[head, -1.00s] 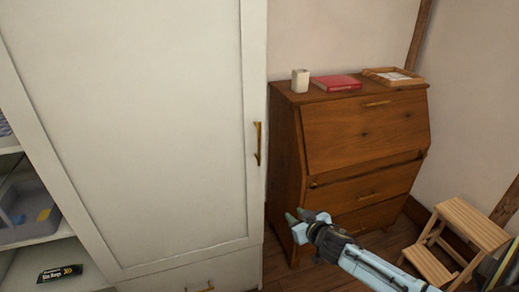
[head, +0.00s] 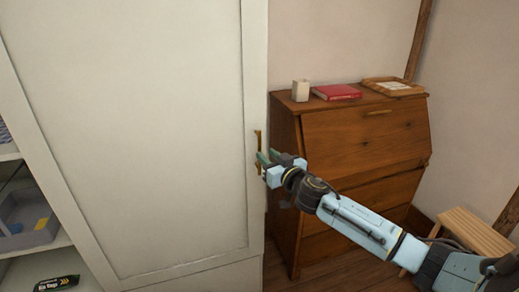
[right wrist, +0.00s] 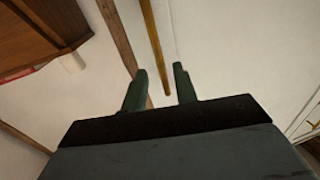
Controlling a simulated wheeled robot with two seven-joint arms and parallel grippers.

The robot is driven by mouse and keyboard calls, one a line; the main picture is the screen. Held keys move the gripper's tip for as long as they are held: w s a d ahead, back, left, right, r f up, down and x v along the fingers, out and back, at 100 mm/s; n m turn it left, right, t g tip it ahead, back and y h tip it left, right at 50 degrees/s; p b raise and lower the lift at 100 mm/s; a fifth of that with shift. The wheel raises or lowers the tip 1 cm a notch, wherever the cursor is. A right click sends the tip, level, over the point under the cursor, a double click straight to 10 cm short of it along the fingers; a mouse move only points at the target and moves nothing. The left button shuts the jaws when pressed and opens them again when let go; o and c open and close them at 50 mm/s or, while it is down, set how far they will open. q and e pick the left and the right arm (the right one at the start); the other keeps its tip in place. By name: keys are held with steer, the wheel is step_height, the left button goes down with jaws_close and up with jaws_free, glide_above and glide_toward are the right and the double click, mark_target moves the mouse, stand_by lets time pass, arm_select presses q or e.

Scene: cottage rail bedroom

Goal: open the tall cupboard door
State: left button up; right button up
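The tall white cupboard door (head: 150,120) fills the left half of the head view and looks closed. Its upright brass handle (head: 257,140) is near the door's right edge. My right gripper (head: 267,157) is at the handle's lower part, its fingers pointing at the door. In the right wrist view the two dark green fingers (right wrist: 160,80) are apart, and the brass handle (right wrist: 155,50) shows in the gap between them with clear space on both sides. I cannot tell how deep the handle is between the fingers. My left gripper is not in view.
A wooden bureau (head: 365,137) stands right of the cupboard, with a white cup (head: 300,91), a red book (head: 336,92) and a wooden tray (head: 369,82) on top. A wooden step stool (head: 470,232) is at lower right. Open shelves with a grey bin (head: 30,222) are at left.

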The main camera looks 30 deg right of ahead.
mark_target(260, 150)
steer(key=shift+w, duration=2.75)
jaws_close()
